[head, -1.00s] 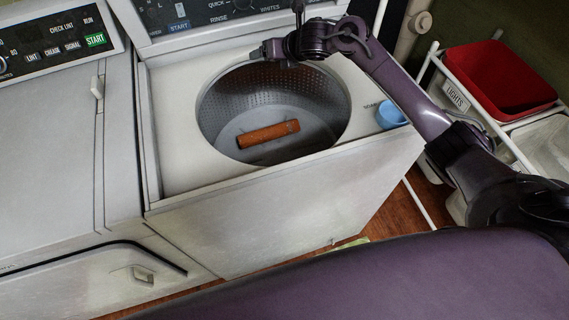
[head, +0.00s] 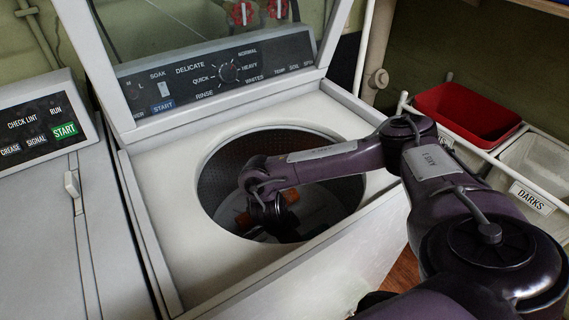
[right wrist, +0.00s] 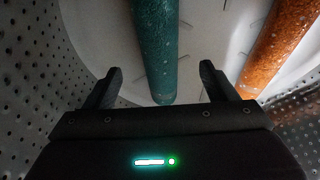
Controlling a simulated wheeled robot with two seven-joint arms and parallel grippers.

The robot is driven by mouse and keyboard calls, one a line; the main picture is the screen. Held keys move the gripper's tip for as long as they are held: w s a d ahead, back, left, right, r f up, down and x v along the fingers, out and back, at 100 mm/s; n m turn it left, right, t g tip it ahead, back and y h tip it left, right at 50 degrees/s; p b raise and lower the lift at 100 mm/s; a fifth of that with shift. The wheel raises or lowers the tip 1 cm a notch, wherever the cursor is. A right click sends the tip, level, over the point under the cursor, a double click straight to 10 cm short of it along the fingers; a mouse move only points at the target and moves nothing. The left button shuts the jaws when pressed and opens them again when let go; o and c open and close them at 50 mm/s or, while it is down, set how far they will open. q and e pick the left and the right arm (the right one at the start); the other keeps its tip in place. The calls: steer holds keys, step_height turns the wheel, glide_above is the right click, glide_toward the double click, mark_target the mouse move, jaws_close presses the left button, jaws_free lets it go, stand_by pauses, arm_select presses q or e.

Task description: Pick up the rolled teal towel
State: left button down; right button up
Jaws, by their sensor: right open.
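The rolled teal towel (right wrist: 154,50) lies on the pale floor of the washer drum in the right wrist view. Its near end shows between my open right fingers (right wrist: 160,72), with a gap on each side; I cannot tell how far below them it lies. In the head view my right gripper (head: 272,222) reaches down inside the drum, its fingertips hard to make out. The teal towel cannot be seen there. My left gripper is not in view.
An orange roll (right wrist: 281,45) lies to the right of the teal towel, and shows partly behind my gripper in the head view (head: 291,196). The perforated drum wall (right wrist: 30,85) is close on both sides. The washer's rim (head: 205,160) surrounds my arm. A red bin (head: 465,112) stands right.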

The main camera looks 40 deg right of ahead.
mark_target(317, 231)
steer(key=x, duration=0.1)
steer(key=b+x, duration=0.1)
steer(key=x, duration=0.1)
steer(key=shift+s+d+f, duration=0.1)
steer(key=shift+d+f, duration=0.1)
steer(key=shift+d, duration=0.1)
steer(key=x, duration=0.3)
steer(key=shift+d, duration=0.2)
steer(key=shift+d+f, duration=0.1)
steer(key=shift+f, duration=0.2)
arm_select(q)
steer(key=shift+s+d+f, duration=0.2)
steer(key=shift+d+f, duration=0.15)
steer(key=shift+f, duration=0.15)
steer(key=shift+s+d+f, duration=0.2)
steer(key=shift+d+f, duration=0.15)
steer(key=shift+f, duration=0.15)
arm_select(e)
steer(key=shift+w, duration=0.2)
steer(key=c, duration=1.1)
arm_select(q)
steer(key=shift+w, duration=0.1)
arm_select(e)
steer(key=shift+r, duration=0.1)
